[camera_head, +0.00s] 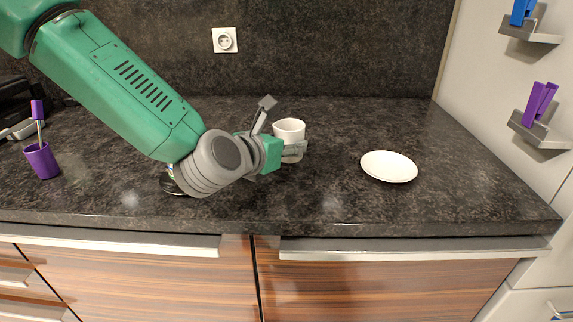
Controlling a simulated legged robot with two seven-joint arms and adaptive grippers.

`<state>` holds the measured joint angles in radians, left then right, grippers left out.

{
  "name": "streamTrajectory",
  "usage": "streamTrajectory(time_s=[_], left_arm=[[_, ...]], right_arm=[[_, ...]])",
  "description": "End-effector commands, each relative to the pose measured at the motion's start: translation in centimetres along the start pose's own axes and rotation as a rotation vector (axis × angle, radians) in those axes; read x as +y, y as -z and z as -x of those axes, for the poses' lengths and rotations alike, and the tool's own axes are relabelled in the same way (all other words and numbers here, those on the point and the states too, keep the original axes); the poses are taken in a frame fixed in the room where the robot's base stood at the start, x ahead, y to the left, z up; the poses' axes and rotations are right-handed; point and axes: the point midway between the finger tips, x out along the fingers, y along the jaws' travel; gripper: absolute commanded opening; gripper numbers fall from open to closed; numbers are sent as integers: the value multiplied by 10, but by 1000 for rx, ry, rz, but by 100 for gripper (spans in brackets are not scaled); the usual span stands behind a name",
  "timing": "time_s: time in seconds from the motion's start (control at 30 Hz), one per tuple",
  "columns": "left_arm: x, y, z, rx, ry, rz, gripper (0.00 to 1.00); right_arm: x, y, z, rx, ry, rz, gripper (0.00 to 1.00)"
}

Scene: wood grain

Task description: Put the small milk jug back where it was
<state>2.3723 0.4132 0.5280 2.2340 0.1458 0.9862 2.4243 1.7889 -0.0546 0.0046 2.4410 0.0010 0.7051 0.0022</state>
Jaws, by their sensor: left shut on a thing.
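A small white milk jug (289,131) is upright at the middle of the dark countertop. My left gripper (292,149) reaches it from the left and is shut on it, with a finger across the jug's lower part. I cannot tell whether the jug's base touches the counter. A white saucer (389,167) lies empty on the counter to the right of the jug, apart from it. My right gripper is not in view.
A purple cup (41,160) with a purple-handled brush stands at the far left. An object is mostly hidden behind my left wrist. Purple (540,101) and blue (522,12) clips sit on wall holders at right. The counter (465,180) around the saucer is clear.

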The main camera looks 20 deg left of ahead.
Motion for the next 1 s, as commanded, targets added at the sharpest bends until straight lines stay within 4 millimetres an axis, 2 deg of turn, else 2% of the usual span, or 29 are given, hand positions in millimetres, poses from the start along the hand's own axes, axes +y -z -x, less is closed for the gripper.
streamTrajectory(time_s=[0.17, 0.37, 0.73, 0.77, 0.8, 0.83, 1.0], left_arm=[[2, 13, -4, -1, -1, 1, 0], [2, 40, -12, -1, 0, 0, 0], [1, 43, -14, -3, -2, 2, 0], [2, 44, -14, -2, -2, 2, 46], [2, 43, -14, -2, -1, 2, 60], [2, 43, -14, -2, -1, 2, 63], [2, 43, -13, -2, -1, 2, 63]], right_arm=[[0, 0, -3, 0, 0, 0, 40], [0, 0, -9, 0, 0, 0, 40], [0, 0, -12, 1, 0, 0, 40], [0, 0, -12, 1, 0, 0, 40], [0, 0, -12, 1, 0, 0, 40], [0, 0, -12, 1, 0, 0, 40], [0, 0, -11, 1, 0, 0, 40]])
